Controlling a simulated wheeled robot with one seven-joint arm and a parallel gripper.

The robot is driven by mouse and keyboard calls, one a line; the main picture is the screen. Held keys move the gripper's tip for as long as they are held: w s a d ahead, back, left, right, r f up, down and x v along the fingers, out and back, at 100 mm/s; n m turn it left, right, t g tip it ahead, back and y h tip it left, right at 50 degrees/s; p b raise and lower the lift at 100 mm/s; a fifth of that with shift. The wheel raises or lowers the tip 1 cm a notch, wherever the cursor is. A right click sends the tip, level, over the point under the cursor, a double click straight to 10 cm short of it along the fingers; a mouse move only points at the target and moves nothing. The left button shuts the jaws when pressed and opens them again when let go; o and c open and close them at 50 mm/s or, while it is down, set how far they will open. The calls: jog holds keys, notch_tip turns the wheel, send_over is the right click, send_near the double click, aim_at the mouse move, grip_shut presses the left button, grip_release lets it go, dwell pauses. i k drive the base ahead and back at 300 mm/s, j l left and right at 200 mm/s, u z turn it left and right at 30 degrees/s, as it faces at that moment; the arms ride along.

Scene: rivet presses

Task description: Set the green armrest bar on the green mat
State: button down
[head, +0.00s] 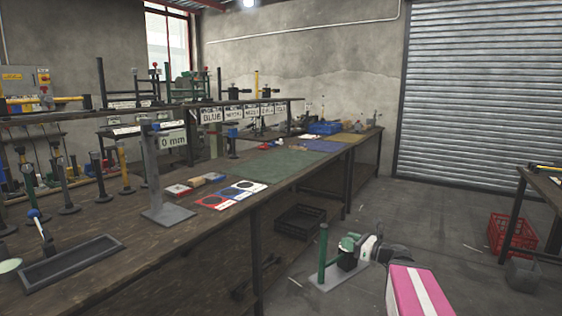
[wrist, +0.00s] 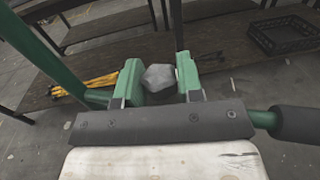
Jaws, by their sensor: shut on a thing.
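My gripper (head: 352,244) is at the lower right in the head view, beyond the bench's front edge and lower than the green mat (head: 255,167). In the wrist view its green fingers (wrist: 160,78) are shut around a grey faceted piece. The green armrest bar (head: 323,252) appears as an upright green post beside the gripper, above a pale flat plate. In the wrist view, a green tube (wrist: 62,62) slants along the left. How the grey piece joins the bar is hidden. The green mat lies flat on the bench, its visible middle bare.
The long bench (head: 110,265) has blue (head: 320,146) and yellow mats beyond the green one. Coloured cards (head: 232,194) and small blocks lie at its near side. A grey stand (head: 165,212) is nearer. A dark crate (head: 300,221) sits under the bench.

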aim_at(272, 166)
jog(key=i+l+u, duration=0.1)
jog(key=i+l, duration=0.15)
jog(key=i+l+u, duration=0.1)
jog(key=i+l, duration=0.15)
jog(key=l, duration=0.25)
jog(key=i+l, duration=0.25)
jog(key=l, duration=0.2)
jog(key=i+l+u, duration=0.15)
jog(key=l, duration=0.25)
jog(key=i, duration=0.1)
